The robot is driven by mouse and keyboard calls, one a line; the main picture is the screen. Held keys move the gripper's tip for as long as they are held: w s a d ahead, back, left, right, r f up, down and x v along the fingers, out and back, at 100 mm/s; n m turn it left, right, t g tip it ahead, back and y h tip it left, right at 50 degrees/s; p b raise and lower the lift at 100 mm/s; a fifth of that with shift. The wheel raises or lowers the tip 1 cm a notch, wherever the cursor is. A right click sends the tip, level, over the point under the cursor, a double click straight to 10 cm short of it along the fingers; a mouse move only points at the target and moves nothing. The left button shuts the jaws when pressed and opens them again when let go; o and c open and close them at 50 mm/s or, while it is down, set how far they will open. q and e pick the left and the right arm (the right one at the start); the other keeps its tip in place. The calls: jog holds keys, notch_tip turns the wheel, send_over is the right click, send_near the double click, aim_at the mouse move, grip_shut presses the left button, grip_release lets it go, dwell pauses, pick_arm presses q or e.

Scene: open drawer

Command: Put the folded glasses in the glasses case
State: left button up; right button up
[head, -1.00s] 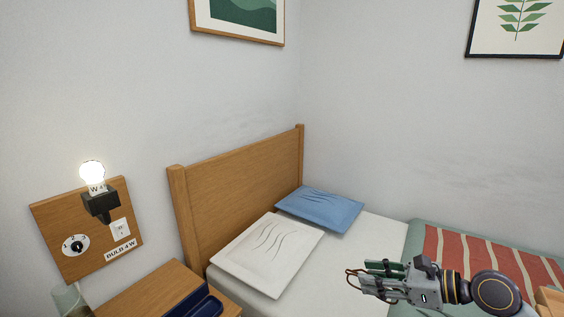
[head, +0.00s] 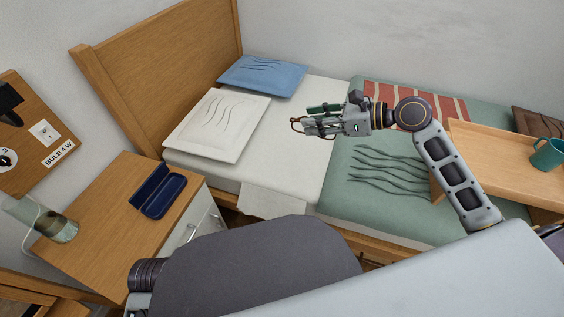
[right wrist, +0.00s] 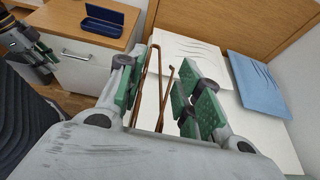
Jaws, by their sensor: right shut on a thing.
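The folded glasses (head: 296,125) are thin and brown. My right gripper (head: 318,119) is shut on them and holds them in the air above the bed. In the right wrist view the brown glasses (right wrist: 149,70) stick out between the green-padded fingers (right wrist: 162,95). The glasses case (head: 165,195) is dark blue, open, and lies on the bedside table, to the left of and below the right gripper. It also shows in the right wrist view (right wrist: 103,21). Part of my left gripper (right wrist: 38,50) shows at the left edge there; its jaw opening is unclear.
The wooden bedside table (head: 115,215) also carries a glass vessel (head: 52,225) at its left. The bed has a white pillow (head: 215,125) and a blue pillow (head: 263,77). A wooden tray (head: 490,160) with a teal mug (head: 548,154) stands at the right.

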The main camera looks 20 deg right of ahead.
jog(key=shift+w+r, duration=0.15)
jog(key=shift+r, duration=0.35)
jog(key=shift+w+a+r, duration=0.2)
jog(key=shift+a+r, duration=0.45)
jog(key=shift+a, duration=0.05)
jog(key=shift+w+a+f+n+y, duration=0.15)
jog(key=shift+w+a+f, duration=0.1)
jog(key=shift+a, duration=0.25)
jog(key=shift+w+a+f+n+y, duration=0.15)
jog(key=shift+w+a, duration=0.05)
jog(key=shift+a, duration=0.3)
jog(key=w+a+f+m, duration=0.1)
jog(key=w+a+f, duration=0.15)
jog(key=f, duration=0.45)
jog(key=w+a+f+t+h, duration=0.1)
jog(key=w+f, duration=0.2)
jog(key=f, duration=0.4)
jog(key=w+a+f+m, duration=0.1)
jog(key=w+f, duration=0.2)
jog(key=f, duration=0.5)
jog(key=shift+m+t+h, duration=0.7)
jog(key=shift+t+h, duration=0.1)
jog(key=w+d+f, duration=0.2)
jog(key=w+d, duration=0.1)
jog(key=shift+w+d+f, duration=0.15)
jog(key=shift+w, duration=0.15)
jog(key=shift+f, duration=0.15)
